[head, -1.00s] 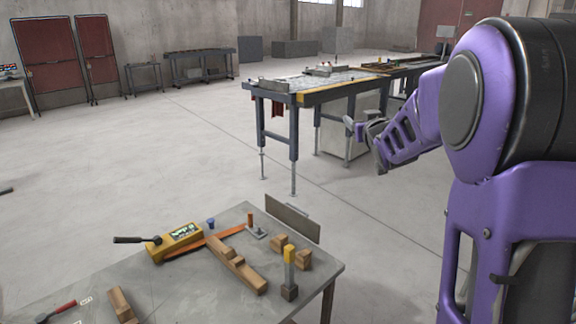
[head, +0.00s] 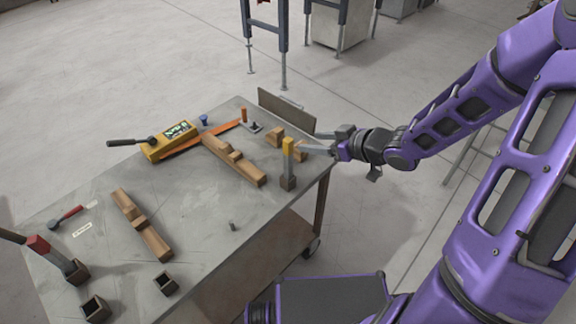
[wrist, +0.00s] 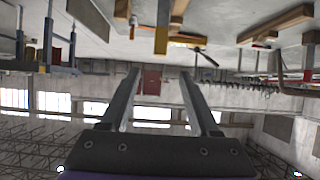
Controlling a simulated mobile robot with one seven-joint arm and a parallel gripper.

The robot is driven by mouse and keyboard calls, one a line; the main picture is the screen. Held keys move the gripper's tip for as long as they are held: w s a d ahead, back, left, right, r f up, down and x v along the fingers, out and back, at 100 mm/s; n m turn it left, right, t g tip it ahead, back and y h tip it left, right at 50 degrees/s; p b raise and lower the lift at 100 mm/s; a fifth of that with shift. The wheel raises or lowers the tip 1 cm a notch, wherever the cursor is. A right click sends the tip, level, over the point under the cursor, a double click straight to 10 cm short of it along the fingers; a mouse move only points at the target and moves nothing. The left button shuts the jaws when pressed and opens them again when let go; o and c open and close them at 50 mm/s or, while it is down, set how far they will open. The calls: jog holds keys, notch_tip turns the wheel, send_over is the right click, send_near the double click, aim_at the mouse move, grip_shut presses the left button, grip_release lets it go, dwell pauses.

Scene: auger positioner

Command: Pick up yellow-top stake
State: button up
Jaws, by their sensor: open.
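The yellow-top stake (head: 289,163) stands upright in a dark block-like base near the right edge of the grey table. It has a yellow top and a grey shaft. In the wrist view, which is upside down, its yellow top (wrist: 161,40) hangs from the upper edge, ahead of my fingers and centred between them. My gripper (head: 310,142) is open and empty, just right of the stake at about the height of its top in the head view. Its fingers point left toward the stake. I see no contact in the wrist view, where my gripper (wrist: 160,72) shows a clear gap.
Small wooden blocks (head: 275,136) sit close behind the stake. A notched wooden beam (head: 234,160), a yellow box (head: 170,141) and an orange strip (head: 200,139) lie further left. A red-topped stake (head: 38,245) leans at the table's left. An upright grey plate (head: 287,107) lines the back edge.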

aim_at(284, 142)
jog(key=b+x, duration=0.2)
jog(key=x, duration=0.6)
jog(key=shift+w+a+f, duration=0.2)
jog(key=shift+a, duration=0.05)
jog(key=x, duration=0.2)
jog(key=b+x, duration=0.1)
jog(key=x, duration=0.1)
jog(key=shift+s+d+f, duration=0.1)
jog(key=shift+s+f, duration=0.05)
jog(key=shift+f, duration=0.15)
jog(key=shift+w+a+f, duration=0.2)
jog(key=shift+w+a, duration=0.2)
jog(key=shift+w, duration=0.05)
grip_shut()
